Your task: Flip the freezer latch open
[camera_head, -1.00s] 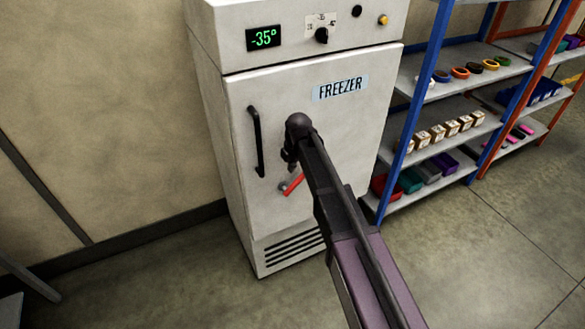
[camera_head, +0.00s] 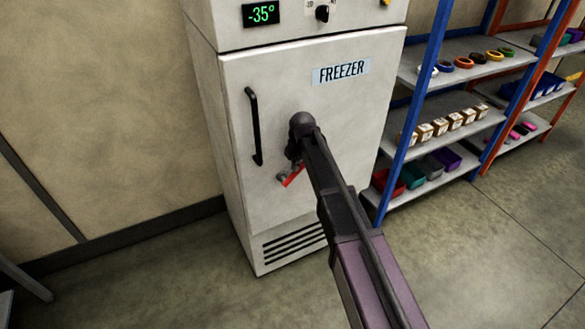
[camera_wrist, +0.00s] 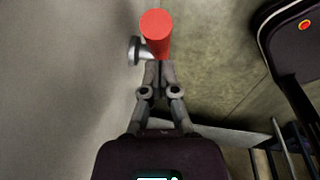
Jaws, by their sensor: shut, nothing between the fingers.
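The freezer latch is a red bar (camera_head: 293,178) on a grey pivot, low on the front of the white freezer door (camera_head: 290,220). It slants up to the right in the head view, partly hidden by my gripper. In the wrist view the red bar (camera_wrist: 157,34) stands just beyond my fingertips, with its grey pivot (camera_wrist: 135,50) at the door on the left. My gripper (camera_wrist: 159,68) is shut and empty, its tips overlapping the bar's lower end in the picture. I cannot tell whether they touch it. In the head view my gripper (camera_head: 295,160) hangs just above the latch.
A black vertical door handle (camera_head: 255,127) is left of the latch. A FREEZER label (camera_head: 341,71) and a display reading -35° (camera_head: 261,14) are above. A blue-framed shelf rack (camera_head: 400,130) with bins and boxes stands close on the right. The floor (camera_head: 480,260) in front is clear.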

